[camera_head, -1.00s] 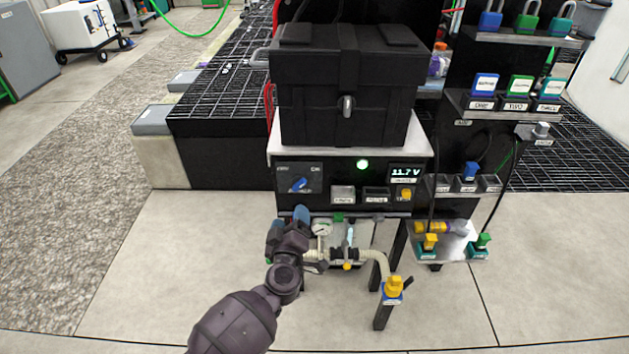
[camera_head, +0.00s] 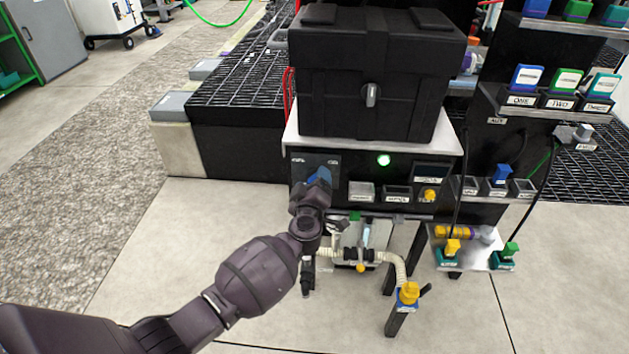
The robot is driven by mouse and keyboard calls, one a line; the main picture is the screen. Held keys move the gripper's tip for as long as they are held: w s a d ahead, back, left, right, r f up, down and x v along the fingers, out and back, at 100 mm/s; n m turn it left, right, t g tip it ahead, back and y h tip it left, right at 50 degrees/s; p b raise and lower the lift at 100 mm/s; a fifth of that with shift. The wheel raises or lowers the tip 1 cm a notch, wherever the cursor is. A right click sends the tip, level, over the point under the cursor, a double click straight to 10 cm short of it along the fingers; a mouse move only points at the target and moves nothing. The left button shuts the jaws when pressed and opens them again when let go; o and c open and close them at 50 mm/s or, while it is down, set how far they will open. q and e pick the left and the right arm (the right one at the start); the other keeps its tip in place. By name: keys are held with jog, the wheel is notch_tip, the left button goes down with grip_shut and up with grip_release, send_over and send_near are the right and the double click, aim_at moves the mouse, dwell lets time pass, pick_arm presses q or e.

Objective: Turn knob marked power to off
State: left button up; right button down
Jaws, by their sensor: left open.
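The knob's dark plate (camera_head: 298,166) is at the left of the black front panel, under the black case. It has small white labels at its upper left and upper right, too small to read. My left gripper (camera_head: 316,186) is open and right in front of this plate. It covers most of the knob. Blue shows at the fingertips, and I cannot tell how much of it is knob and how much is fingertip, or whether they touch. The knob's pointing direction is hidden. My right gripper is not in view.
A green light (camera_head: 383,160) glows on the panel, with a yellow knob (camera_head: 429,195) to its right. Below are pale pipes and a yellow-topped post (camera_head: 408,293). The black case (camera_head: 372,70) sits above. Open floor lies at left.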

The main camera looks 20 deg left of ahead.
pick_arm(q)
jog(key=shift+w+a, duration=0.2)
jog(key=shift+w, duration=0.25)
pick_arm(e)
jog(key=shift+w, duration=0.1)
pick_arm(q)
jog(key=shift+r, duration=0.1)
jog(key=c, duration=0.9)
